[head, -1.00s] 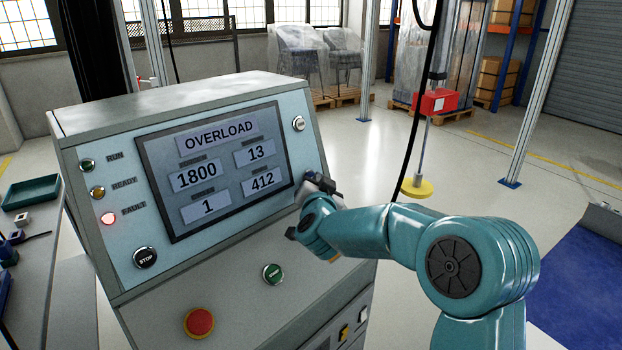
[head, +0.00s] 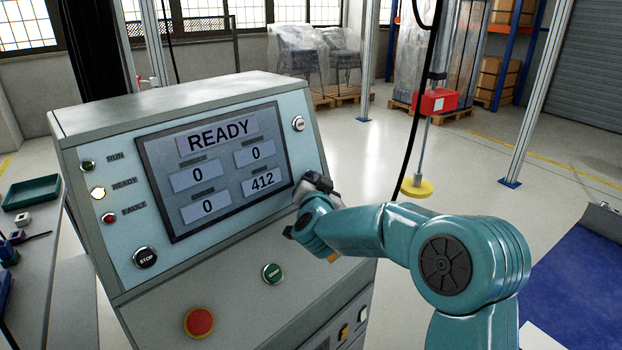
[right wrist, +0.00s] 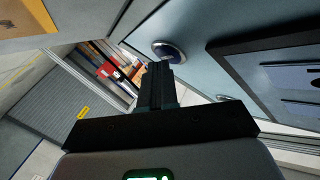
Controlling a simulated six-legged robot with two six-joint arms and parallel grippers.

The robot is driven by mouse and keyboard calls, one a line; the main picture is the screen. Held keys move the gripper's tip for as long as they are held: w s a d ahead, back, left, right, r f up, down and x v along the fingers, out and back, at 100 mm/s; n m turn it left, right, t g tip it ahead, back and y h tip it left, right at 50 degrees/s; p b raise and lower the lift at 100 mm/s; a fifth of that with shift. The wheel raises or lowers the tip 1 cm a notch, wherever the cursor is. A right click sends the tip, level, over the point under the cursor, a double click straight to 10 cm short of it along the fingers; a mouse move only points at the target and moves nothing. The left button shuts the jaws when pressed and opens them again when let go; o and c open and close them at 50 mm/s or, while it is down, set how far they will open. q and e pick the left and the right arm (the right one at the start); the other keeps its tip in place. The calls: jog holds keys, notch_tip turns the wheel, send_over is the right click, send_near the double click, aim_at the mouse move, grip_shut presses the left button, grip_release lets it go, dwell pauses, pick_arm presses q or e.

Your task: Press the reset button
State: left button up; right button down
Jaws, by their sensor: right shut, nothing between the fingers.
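The console screen (head: 215,165) reads READY, with 0 in three fields and 412 in the fourth. A round blue button in a metal ring, likely the reset button, shows in the right wrist view (right wrist: 168,49); my gripper hides it in the head view. My right gripper (head: 308,188) is shut and empty at the right edge of the console face. In the right wrist view its fingertips (right wrist: 159,68) are at the button's lower edge; I cannot tell whether they touch it. My left gripper is not in view.
The READY lamp (head: 98,193) is lit, and the FAULT lamp (head: 109,218) is dark. A yellow disc (head: 417,188) hangs to the right.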

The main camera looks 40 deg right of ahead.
dwell(0.3)
jog(key=shift+s+d+r, duration=0.1)
jog(key=shift+s+r, duration=0.05)
jog(key=shift+s, duration=0.6)
jog(key=s, duration=0.2)
jog(key=s+r+b, duration=0.1)
jog(key=s, duration=0.2)
jog(key=shift+d+r, duration=0.1)
jog(key=shift+d, duration=0.1)
jog(key=shift+r, duration=0.15)
dwell(0.5)
